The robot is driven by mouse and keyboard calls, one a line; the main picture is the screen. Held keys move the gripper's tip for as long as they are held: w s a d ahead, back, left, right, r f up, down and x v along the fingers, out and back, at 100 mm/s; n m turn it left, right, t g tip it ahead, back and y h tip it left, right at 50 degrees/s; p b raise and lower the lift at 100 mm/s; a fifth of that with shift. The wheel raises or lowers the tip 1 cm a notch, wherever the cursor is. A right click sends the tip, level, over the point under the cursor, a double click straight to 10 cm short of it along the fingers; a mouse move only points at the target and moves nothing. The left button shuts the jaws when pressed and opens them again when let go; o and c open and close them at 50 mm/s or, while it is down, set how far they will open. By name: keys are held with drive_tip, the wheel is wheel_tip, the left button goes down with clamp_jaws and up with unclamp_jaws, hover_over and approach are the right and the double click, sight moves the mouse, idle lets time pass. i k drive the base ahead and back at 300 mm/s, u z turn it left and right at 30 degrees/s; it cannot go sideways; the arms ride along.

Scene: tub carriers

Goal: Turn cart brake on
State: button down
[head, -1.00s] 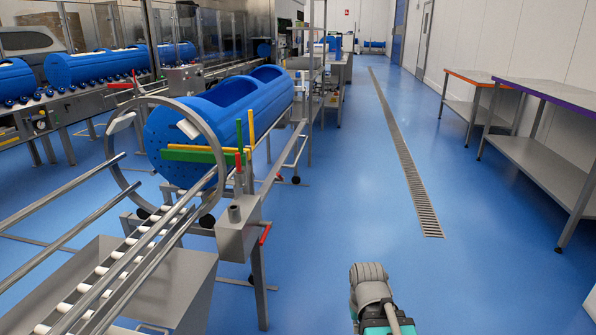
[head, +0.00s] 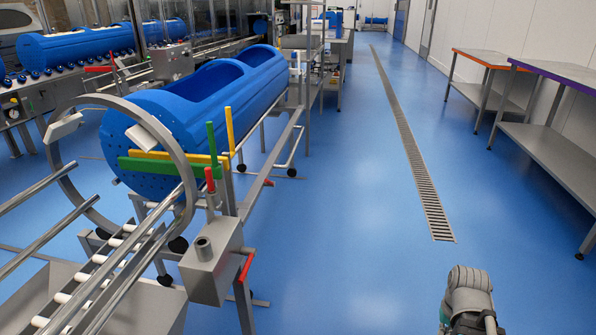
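A blue tub (head: 175,105) lies lengthwise on a metal frame (head: 262,178) at the left centre, behind a large grey ring (head: 62,178). Upright green (head: 211,142), yellow (head: 229,130) and red (head: 209,180) handles stand at its near end, beside flat green and yellow bars. A red lever (head: 246,266) hangs on the side of a grey box (head: 212,260) below them. I cannot tell which of these is the cart brake. Part of my arm (head: 468,300) shows at the bottom right, well away from the handles. My gripper's fingers are not visible.
A roller rail (head: 95,272) and a trough (head: 150,308) fill the lower left. Open blue floor (head: 345,240) with a drain grate (head: 425,195) lies to the right. Metal tables (head: 550,150) line the right wall. Another machine with blue tubs (head: 70,45) stands at the back left.

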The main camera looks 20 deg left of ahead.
sight(267, 182)
drive_tip(key=u, duration=0.2)
drive_tip(key=i, duration=1.15)
drive_tip(key=u, duration=0.8)
